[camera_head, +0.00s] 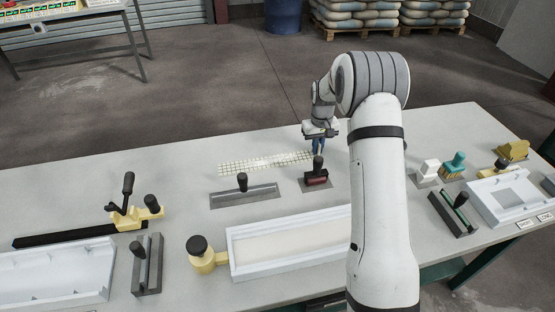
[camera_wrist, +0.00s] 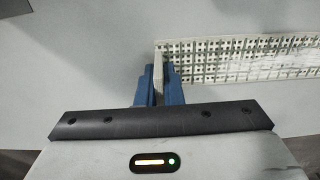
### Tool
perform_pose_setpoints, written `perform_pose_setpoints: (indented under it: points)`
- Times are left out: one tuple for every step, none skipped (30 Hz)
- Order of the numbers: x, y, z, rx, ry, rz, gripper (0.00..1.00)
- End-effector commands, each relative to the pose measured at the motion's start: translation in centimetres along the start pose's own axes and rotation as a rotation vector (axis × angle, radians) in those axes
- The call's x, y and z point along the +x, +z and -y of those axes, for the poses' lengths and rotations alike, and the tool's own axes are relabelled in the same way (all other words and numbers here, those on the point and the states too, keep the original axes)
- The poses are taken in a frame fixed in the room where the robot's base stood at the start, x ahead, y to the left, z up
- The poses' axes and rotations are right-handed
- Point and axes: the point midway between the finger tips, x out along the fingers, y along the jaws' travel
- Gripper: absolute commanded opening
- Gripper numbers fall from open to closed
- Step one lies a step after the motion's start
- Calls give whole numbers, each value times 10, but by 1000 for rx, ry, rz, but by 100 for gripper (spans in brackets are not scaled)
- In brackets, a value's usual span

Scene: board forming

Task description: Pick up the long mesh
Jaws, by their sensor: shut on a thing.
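The long mesh (camera_head: 262,163) is a pale, flat grid strip along the back of the grey table. In the wrist view the long mesh (camera_wrist: 245,58) runs off to the right from the fingers. My gripper (camera_head: 318,148) is at the mesh's right end in the head view. In the wrist view the blue fingers of my gripper (camera_wrist: 160,82) are shut on a pale end piece of the mesh. The fingers partly hide that end. I cannot tell whether the mesh is clear of the tabletop.
A flat trowel (camera_head: 244,193) and a red-and-black handled tool (camera_head: 317,176) lie just in front of the mesh. A long white mould (camera_head: 285,245) stands nearer. Brushes (camera_head: 453,165) and a smaller mould (camera_head: 512,198) are at right. The table's back left is clear.

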Motion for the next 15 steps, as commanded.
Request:
perform_pose_setpoints:
  points:
    - [0,0,0,0,0,0,0]
    - [0,0,0,0,0,0,0]
    - [0,0,0,0,0,0,0]
    - [-1,0,0,0,0,-1,0]
    - [-2,0,0,0,0,-1,0]
    - [-4,0,0,0,0,-2,0]
    - [-6,-1,0,1,1,-3,0]
    - [-10,-1,0,1,1,-4,0]
    - [-15,-1,-1,1,1,-3,0]
    - [-20,-1,-1,1,1,-4,0]
    - [-26,-1,-1,1,1,-6,0]
    - [-35,-1,-1,1,1,-5,0]
    - [-41,-1,-1,1,1,-6,0]
    - [-48,-1,-1,1,1,-5,0]
    - [-56,-1,-1,1,1,-6,0]
